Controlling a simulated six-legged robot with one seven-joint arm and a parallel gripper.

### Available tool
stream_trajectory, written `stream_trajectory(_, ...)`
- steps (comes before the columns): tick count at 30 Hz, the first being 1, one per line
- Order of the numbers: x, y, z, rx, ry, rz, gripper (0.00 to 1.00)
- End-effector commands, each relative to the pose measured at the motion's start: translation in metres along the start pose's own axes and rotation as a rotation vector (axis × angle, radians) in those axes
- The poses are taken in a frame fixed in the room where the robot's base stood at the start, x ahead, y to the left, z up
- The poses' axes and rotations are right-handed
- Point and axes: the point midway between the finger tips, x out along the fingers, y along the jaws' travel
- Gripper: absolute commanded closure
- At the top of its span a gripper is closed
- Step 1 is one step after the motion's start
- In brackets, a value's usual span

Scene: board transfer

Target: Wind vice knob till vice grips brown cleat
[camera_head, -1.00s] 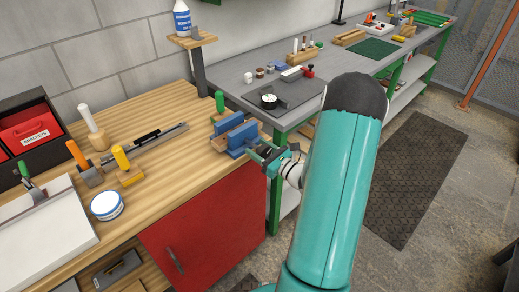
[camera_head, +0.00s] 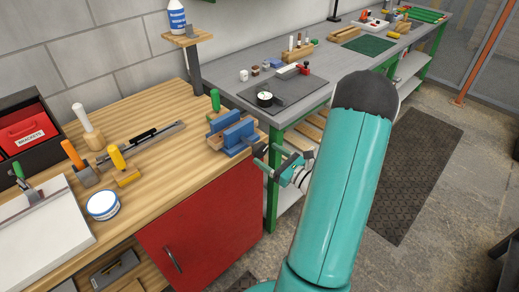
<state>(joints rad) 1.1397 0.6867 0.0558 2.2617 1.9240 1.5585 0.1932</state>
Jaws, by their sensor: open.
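The blue vice (camera_head: 236,137) is at the right end of the wooden bench, near its front edge. Brown wood (camera_head: 214,141) shows at the vice's left side. I cannot tell how much of it is the cleat or whether the jaws touch it. The vice knob is too small to make out clearly at the vice's front right. My gripper (camera_head: 270,160) is open and empty, just off the bench's front edge, to the right of and slightly below the vice. A small gap shows between it and the vice.
A green-handled tool (camera_head: 215,100) stands behind the vice. A yellow-handled tool (camera_head: 118,158) and a blue-and-white tin (camera_head: 103,204) are on the bench to the left. The red cupboard door (camera_head: 205,225) is below. A grey bench (camera_head: 240,60) with a dial gauge (camera_head: 265,98) stands behind.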

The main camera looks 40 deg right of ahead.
Motion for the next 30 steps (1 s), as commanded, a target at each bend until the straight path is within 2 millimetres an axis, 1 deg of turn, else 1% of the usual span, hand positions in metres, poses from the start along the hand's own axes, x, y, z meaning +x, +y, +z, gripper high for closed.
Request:
stream_trajectory(1, -0.012, -0.001, 0.0, -0.001, 0.002, -0.004, 0.25)
stream_trajectory(6, -0.048, -0.001, 0.0, -0.001, 0.001, -0.004, 0.25)
stream_trajectory(9, -0.063, -0.001, 0.0, -0.001, 0.001, -0.002, 0.25)
stream_trajectory(12, -0.073, 0.0, 0.0, 0.0, 0.001, -0.001, 0.25)
stream_trajectory(16, -0.077, 0.0, 0.0, 0.0, 0.001, 0.001, 0.25)
stream_trajectory(30, -0.077, 0.0, 0.0, -0.001, 0.001, 0.001, 0.25)
